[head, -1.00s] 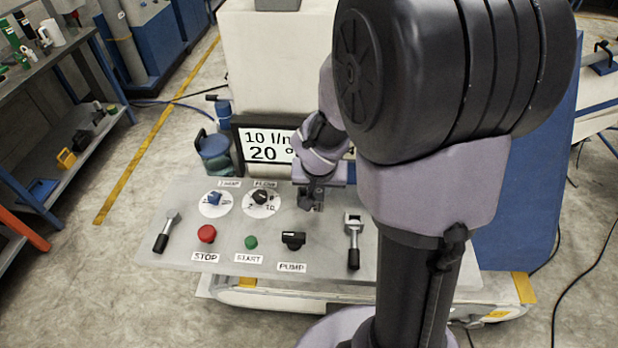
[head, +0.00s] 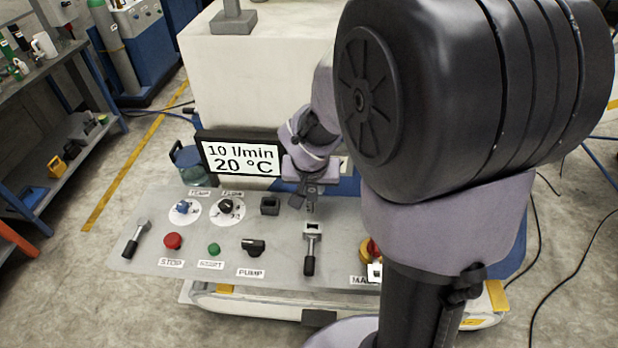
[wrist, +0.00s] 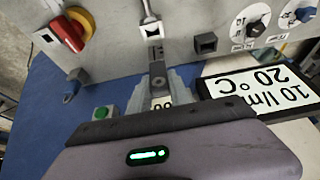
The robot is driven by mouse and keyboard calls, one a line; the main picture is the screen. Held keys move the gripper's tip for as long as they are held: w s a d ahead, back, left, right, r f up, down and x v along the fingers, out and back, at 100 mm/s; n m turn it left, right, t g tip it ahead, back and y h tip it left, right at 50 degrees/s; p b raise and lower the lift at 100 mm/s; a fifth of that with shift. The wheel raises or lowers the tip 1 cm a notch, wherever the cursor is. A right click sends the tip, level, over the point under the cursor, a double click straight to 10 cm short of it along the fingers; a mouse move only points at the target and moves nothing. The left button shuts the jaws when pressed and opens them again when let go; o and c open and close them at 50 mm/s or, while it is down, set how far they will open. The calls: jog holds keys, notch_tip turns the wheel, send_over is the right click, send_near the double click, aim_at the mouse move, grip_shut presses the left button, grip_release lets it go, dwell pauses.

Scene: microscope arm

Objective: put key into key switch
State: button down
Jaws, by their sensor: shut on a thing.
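My gripper (head: 311,201) is in front of the screen, over the back part of the grey control panel. In the wrist view, its fingers are shut on a small dark grey piece, which looks like the key (wrist: 157,68). The key points away from the gripper toward the panel; its tip is hard to make out. A dark square block with a hollow centre (head: 270,205) stands on the panel, left of my gripper in the head view. It also shows in the wrist view (wrist: 205,43), right of the key and apart from it. It may be the key switch; I cannot tell for sure.
The panel (head: 155,212) carries a red stop button (head: 173,241), a green start button (head: 214,249), a black pump knob (head: 253,246) and two levers. One lever (head: 311,247) stands just in front of my gripper. A red and yellow switch (wrist: 72,30) and a screen (wrist: 262,88) flank it.

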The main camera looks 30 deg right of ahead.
aim_at(313, 211)
jog(key=shift+d, duration=0.15)
notch_tip(313, 211, down, 6)
jog(key=b, duration=0.6)
jog(key=shift+b, duration=0.4)
jog(key=shift+r, duration=0.15)
jog(key=shift+s+b, duration=0.1)
jog(key=shift+b, duration=0.45)
dwell(0.7)
jog(key=shift+f+b, duration=2.35)
jog(key=shift+b, duration=0.1)
jog(key=c, duration=1.1)
grip_release()
jog(key=shift+r, duration=0.15)
